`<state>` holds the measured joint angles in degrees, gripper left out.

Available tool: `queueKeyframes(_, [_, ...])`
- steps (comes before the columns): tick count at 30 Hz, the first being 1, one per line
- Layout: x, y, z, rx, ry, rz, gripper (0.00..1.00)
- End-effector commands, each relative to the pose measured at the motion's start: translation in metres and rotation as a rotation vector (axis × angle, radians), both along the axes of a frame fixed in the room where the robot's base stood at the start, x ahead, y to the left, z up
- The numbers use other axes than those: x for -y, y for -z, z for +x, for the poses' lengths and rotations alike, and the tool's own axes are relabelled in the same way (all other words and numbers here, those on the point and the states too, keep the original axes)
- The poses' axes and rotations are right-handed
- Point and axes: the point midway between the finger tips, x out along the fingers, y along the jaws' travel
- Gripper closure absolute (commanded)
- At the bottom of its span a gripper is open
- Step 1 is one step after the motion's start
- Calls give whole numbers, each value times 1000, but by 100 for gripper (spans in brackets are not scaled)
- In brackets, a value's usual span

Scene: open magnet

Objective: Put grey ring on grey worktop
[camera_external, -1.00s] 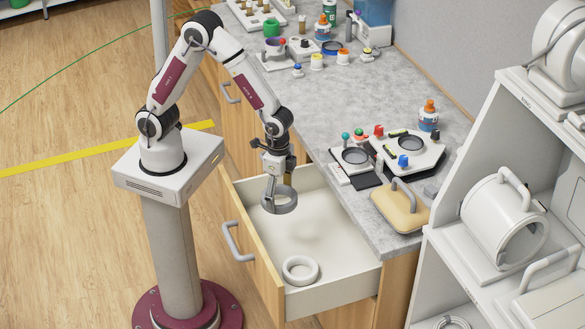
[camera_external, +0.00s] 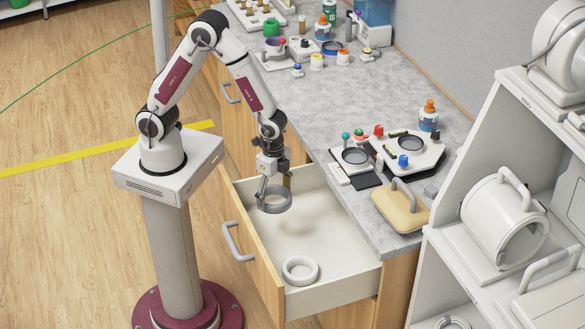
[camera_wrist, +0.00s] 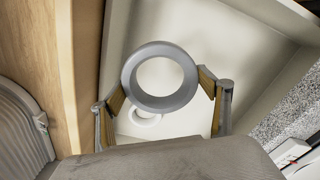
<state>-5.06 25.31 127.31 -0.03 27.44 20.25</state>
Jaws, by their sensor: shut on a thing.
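The grey ring (camera_external: 274,199) hangs over the open drawer, held in my gripper (camera_external: 274,191). In the wrist view the ring (camera_wrist: 160,44) sits between the two fingers of my gripper (camera_wrist: 163,82), which touch its outer sides. The gripper is shut on it. The grey worktop (camera_external: 335,118) is a speckled grey surface to the right of and higher than the drawer. A corner of the worktop shows at the right of the wrist view (camera_wrist: 290,108).
A white ring (camera_external: 300,270) lies in the near end of the open drawer (camera_external: 325,232). On the worktop stand a tan handled block (camera_external: 400,207), white instrument plates (camera_external: 408,150) and several small bottles. A white shelf unit is at the right. The middle worktop has bare room.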

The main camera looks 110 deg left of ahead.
Motion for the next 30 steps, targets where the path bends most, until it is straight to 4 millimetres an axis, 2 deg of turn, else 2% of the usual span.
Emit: queueKeyframes(30, [-15, 28, -20, 1, 846, 0, 55])
